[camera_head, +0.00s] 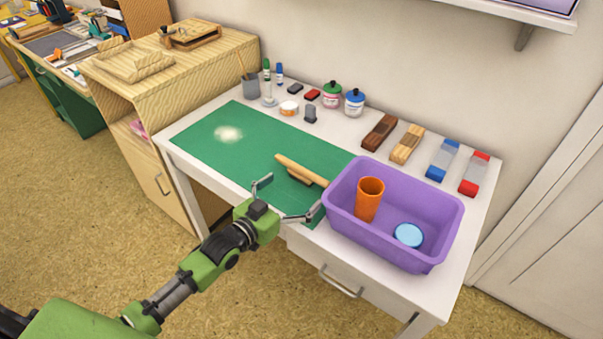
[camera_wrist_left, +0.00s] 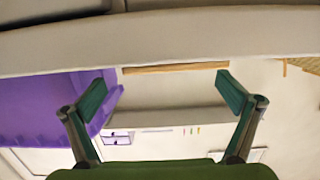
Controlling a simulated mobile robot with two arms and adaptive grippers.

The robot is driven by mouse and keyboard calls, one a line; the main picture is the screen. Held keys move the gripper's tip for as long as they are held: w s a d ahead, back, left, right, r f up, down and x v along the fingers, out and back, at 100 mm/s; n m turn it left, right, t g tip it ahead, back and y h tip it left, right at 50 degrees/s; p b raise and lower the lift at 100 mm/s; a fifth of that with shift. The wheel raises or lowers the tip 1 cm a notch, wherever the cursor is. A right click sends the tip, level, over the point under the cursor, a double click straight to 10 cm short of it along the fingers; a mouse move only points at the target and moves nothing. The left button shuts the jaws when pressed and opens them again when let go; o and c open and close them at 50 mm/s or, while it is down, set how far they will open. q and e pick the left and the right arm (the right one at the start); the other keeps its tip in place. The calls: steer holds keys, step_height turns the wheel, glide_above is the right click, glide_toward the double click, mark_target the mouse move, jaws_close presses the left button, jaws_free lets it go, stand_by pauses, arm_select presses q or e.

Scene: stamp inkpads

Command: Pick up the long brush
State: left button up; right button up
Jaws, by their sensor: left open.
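The long brush (camera_head: 300,169) is a pale wooden bar with a darker part beneath its middle. It lies slanted on the green mat (camera_head: 268,150), close to the purple bin (camera_head: 395,235). My left gripper (camera_head: 288,198) is open and empty at the table's front edge, on the near side of the brush and apart from it. In the left wrist view, a thin wooden strip, seemingly the brush (camera_wrist_left: 175,68), shows beyond and between the spread fingers of my left gripper (camera_wrist_left: 160,95). My right gripper is not in view.
The purple bin, just right of the brush, holds an orange cup (camera_head: 367,200) and a blue round lid (camera_head: 408,235). Bottles, small blocks and a grey cup (camera_head: 250,85) stand at the back. The mat's left part is clear except for a pale spot (camera_head: 228,133).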

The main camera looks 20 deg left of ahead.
mark_target(306, 182)
arm_select(q)
steer(key=shift+f+x, duration=0.25)
steer(key=shift+x, duration=1.15)
steer(key=shift+f+x, duration=0.25)
steer(key=shift+x, duration=1.15)
steer(key=shift+s+a, duration=0.1)
steer(key=c, duration=0.8)
